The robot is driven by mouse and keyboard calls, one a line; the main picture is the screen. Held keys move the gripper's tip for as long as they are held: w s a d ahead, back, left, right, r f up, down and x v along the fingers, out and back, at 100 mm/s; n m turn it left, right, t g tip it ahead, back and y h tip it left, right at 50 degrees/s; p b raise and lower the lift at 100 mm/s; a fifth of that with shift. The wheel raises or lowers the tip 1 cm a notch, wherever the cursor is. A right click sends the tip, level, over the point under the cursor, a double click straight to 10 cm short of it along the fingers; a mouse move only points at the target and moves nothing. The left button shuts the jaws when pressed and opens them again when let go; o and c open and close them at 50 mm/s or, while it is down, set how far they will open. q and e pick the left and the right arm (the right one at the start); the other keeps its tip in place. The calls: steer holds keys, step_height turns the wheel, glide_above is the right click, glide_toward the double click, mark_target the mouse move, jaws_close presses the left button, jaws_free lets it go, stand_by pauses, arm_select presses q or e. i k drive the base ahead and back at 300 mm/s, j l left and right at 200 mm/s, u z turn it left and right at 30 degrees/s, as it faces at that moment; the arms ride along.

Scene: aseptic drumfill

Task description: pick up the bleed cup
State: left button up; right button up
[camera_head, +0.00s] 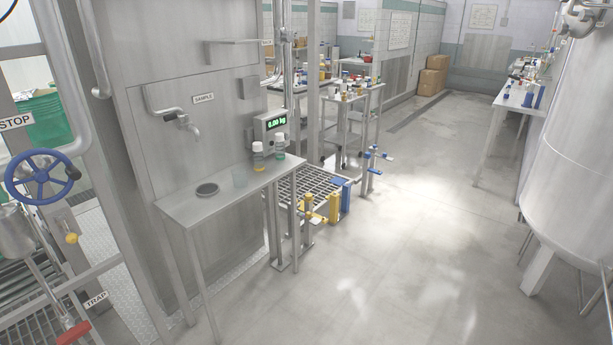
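A small translucent cup (239,179), which looks like the bleed cup, stands upright on the narrow steel shelf table (225,199) below the SAMPLE tap (188,124). A flat dark round dish (207,189) lies to its left. Two small bottles with pale caps, one with yellow contents (258,158) and one with green (280,148), stand to its right. Neither of my grippers is in view.
A scale display (271,123) reads 0.00 kg behind the bottles. A blue handwheel (40,176) and pipes are at the left. A yellow post (333,208) stands by the grating. A big steel tank (575,170) is at the right. The middle floor is clear.

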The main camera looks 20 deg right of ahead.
mark_target(240, 178)
steer(key=z, duration=0.15)
steer(key=i+l+u, duration=0.2)
steer(key=u, duration=0.3)
steer(key=i+l+u, duration=0.35)
steer(key=u, duration=0.15)
steer(key=i+l, duration=0.2)
steer(key=i+l+u, duration=0.1)
steer(key=l, duration=0.35)
steer(key=i+l, duration=0.25)
steer(key=i+l+u, duration=0.1)
steer(key=l, duration=0.3)
steer(key=i+l+u, duration=0.1)
steer(key=i+l, duration=0.3)
steer(key=l, duration=0.3)
